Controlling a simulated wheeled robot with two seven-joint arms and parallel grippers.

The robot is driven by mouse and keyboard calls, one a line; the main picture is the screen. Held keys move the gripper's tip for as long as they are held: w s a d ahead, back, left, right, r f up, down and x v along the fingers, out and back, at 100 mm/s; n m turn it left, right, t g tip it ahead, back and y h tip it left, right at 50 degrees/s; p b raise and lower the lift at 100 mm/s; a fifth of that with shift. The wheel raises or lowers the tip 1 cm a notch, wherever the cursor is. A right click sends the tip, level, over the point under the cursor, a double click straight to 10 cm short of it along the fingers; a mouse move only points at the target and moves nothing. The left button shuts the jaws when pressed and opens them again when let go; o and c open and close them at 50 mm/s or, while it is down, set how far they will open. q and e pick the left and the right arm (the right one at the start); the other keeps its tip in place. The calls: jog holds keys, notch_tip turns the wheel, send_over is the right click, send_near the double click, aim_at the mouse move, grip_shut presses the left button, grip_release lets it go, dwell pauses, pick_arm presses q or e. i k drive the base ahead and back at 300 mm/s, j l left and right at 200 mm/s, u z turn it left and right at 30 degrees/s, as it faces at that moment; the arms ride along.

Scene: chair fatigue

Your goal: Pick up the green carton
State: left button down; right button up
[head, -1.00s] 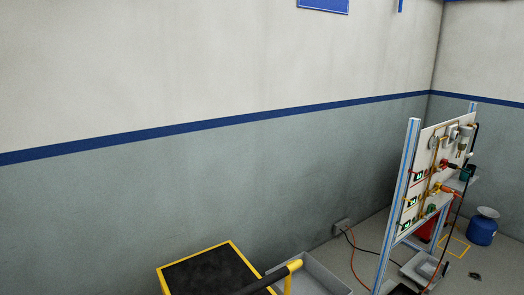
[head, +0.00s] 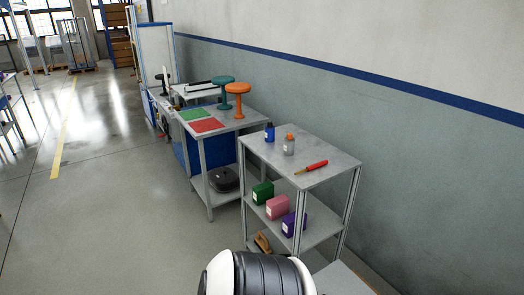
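The green carton (head: 262,193) stands on the middle shelf of a grey metal shelf unit (head: 325,169) in the head view. It is the leftmost and farthest of three cartons there, with a pink carton (head: 277,207) and a purple carton (head: 294,224) nearer. A small white label shows on its side. Neither of my grippers shows in the view.
On the unit's top lie a blue bottle (head: 269,133), a grey bottle with an orange cap (head: 289,146) and a red tool (head: 311,167). A workbench (head: 232,119) with two stools stands beyond. Open floor (head: 120,210) lies to the left.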

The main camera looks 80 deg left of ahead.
aim_at(263, 192)
jog(key=u, duration=2.7)
jog(key=i+j+z, duration=0.1)
jog(key=z, duration=0.3)
jog(key=j+z, duration=0.2)
jog(key=z, duration=0.2)
jog(key=i+j+z, duration=0.1)
jog(key=z, duration=0.25)
jog(key=j+z, duration=0.25)
jog(key=z, duration=0.15)
